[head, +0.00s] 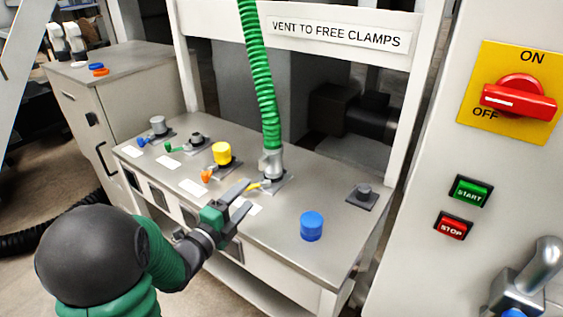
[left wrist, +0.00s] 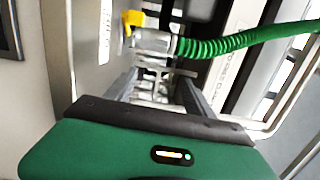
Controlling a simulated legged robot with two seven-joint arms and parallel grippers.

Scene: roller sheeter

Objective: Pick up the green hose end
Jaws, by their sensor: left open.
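The green hose (head: 258,75) hangs from above, and its metal hose end (head: 271,162) stands upright at a fitting with a yellow lever (head: 260,185) on the grey bench. My left gripper (head: 249,195) is open and empty, at the front left of the hose end and close to the yellow lever; I cannot tell if it touches the lever. In the left wrist view the open fingers (left wrist: 157,88) point toward the metal hose end (left wrist: 155,42), which lies beyond the fingertips. The green hose (left wrist: 240,43) runs off to the right there.
Fittings with blue and green levers stand at the bench's left, beside a yellow cap (head: 222,153) with an orange lever. A blue cap (head: 312,226) and a bare fitting (head: 363,195) are at the right. A panel (head: 425,150) with switch and buttons bounds the right.

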